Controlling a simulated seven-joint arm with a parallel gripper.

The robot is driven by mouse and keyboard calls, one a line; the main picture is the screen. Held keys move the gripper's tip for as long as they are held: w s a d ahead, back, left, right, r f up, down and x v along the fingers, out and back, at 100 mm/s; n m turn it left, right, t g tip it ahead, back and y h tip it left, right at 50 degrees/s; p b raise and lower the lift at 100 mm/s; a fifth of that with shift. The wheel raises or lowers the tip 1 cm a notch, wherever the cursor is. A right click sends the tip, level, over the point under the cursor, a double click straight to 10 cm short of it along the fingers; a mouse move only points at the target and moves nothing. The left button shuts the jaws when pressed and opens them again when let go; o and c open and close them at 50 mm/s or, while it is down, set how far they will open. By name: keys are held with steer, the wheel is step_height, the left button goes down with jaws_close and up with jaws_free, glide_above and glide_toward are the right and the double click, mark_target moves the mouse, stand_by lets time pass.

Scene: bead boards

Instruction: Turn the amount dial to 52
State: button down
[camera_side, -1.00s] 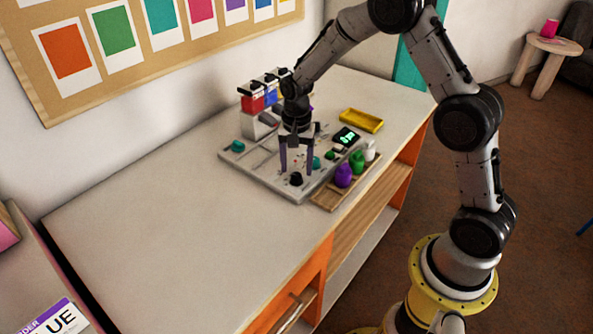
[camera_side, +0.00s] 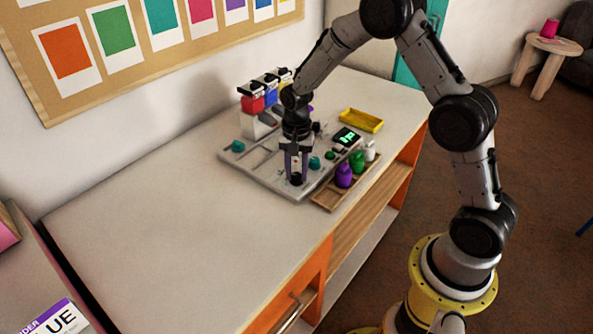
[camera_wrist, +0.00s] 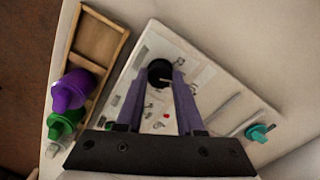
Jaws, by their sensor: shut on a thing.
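The amount dial is taken to be the black round knob (camera_wrist: 159,73) near the corner of the grey board (camera_side: 262,180). My gripper (camera_side: 296,180) points down over that corner with its purple fingers around the knob. In the wrist view the fingers (camera_wrist: 166,82) close in on the knob's sides. The side view shows the dark knob low between the fingers, partly hidden by them. The dial's scale and pointer are too small to read. A small dark display (camera_side: 347,137) with green figures stands at the board's right; its figures are not legible.
A wooden tray (camera_side: 327,201) with purple (camera_side: 344,175), green (camera_side: 357,161) and white bottles borders the board's right. A yellow tray (camera_side: 361,121) lies behind. Red and blue containers stand at the back. Teal knobs (camera_side: 238,146) sit on the board. The table's left is clear.

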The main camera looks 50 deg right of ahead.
mark_target(297, 175)
steer(key=shift+n, duration=0.3)
steer(key=n, duration=0.3)
steer(key=shift+r, duration=0.1)
steer(key=shift+n, duration=2.2)
steer(key=c, duration=0.5)
jaws_free()
step_height(297, 175, up, 14)
steer(key=shift+f, duration=0.1)
